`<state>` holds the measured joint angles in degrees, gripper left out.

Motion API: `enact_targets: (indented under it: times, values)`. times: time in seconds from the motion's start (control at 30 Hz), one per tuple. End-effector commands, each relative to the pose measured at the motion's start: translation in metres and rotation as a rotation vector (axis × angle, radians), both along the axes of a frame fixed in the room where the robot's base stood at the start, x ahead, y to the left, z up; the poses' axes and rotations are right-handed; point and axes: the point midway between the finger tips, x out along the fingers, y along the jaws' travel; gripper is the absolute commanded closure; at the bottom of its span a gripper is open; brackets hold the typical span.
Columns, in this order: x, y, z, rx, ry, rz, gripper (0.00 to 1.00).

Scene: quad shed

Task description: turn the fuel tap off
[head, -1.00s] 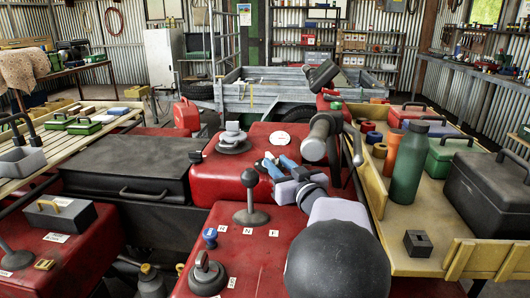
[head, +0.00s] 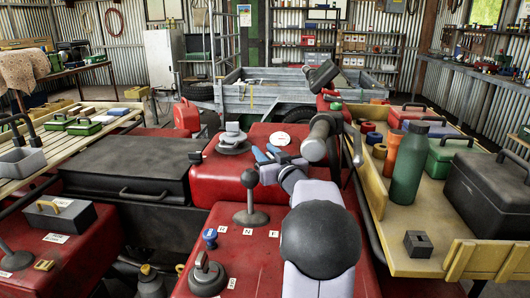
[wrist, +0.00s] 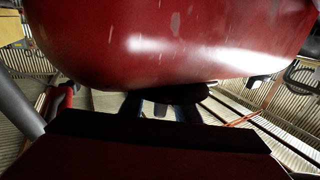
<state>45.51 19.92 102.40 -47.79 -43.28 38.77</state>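I cannot make out the fuel tap for certain in either view. A small blue knob (head: 209,236) stands on the red bodywork, left of the black-knobbed lever (head: 250,200). My gripper (head: 266,154) has blue fingertips and reaches over the red tank (head: 232,178), right of the round grey cap (head: 233,140). Its fingers are apart with nothing seen between them. In the wrist view the red tank (wrist: 175,45) fills the top, and the dark fingers (wrist: 160,108) show spread below it.
A black box (head: 130,170) lies left of the tank. A grey ring-topped part (head: 207,275) stands in front of the lever. At right a wooden tray (head: 385,225) holds a green bottle (head: 409,165) and a black toolbox (head: 490,185). A grey handlebar (head: 318,140) rises close to the gripper.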

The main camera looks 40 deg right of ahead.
Motion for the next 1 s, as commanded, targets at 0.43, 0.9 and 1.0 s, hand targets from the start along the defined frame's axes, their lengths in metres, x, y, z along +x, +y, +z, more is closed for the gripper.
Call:
enact_targets:
  times: [0.43, 0.9, 1.0]
  values:
    - [0.0002, -0.0001, 0.0028, -0.002, 0.001, 0.016, 1.0]
    - [0.0007, 0.0048, 0.0014, -0.002, 0.0, 0.132, 1.0]
    - [0.0007, 0.0049, 0.0011, -0.002, -0.001, 0.132, 1.0]
